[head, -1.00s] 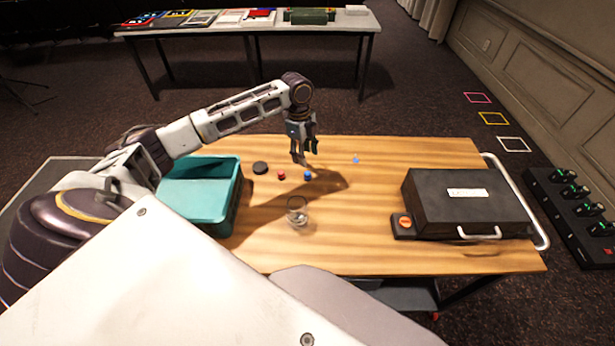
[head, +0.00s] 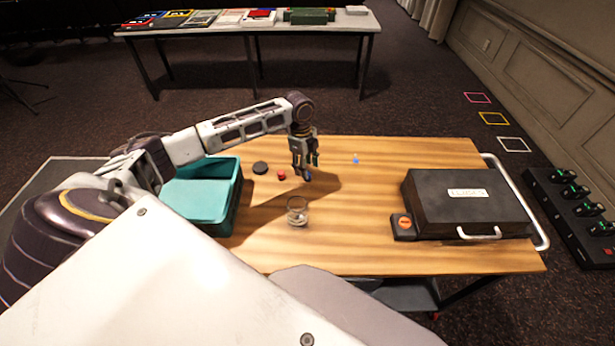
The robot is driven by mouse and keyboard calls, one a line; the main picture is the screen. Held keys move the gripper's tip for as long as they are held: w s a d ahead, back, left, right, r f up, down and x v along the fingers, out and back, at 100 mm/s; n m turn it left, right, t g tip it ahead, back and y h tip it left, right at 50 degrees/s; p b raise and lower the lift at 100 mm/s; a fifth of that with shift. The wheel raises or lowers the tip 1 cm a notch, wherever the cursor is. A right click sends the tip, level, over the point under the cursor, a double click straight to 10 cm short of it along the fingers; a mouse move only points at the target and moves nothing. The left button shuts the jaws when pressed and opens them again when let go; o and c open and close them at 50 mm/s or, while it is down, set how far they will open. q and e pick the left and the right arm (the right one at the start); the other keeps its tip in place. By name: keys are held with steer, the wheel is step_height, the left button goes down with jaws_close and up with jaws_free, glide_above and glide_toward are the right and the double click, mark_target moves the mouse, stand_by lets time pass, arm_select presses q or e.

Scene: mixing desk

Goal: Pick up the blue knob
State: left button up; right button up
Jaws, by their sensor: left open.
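The blue knob (head: 307,176) is on the wooden table, mostly hidden by my left gripper in the head view. My left gripper (head: 304,172) points down with its fingers open, low over the table and around or just in front of the knob; I cannot tell which. A second small blue item (head: 355,159) lies to the right, farther back on the table. A red knob (head: 281,175) sits just left of the gripper. My right gripper is not in view.
A teal bin (head: 237,196) stands at the table's left. A black disc (head: 260,168) lies beside it. A clear glass (head: 297,211) stands in front of the gripper. The table's (head: 345,245) front middle is clear.

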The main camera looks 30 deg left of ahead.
arm_select(q)
steer(key=shift+s+d+f, duration=0.1)
steer(key=shift+f, duration=0.85)
steer(key=shift+s+d+f, duration=0.1)
steer(key=shift+f, duration=0.8)
steer(key=c, duration=0.9)
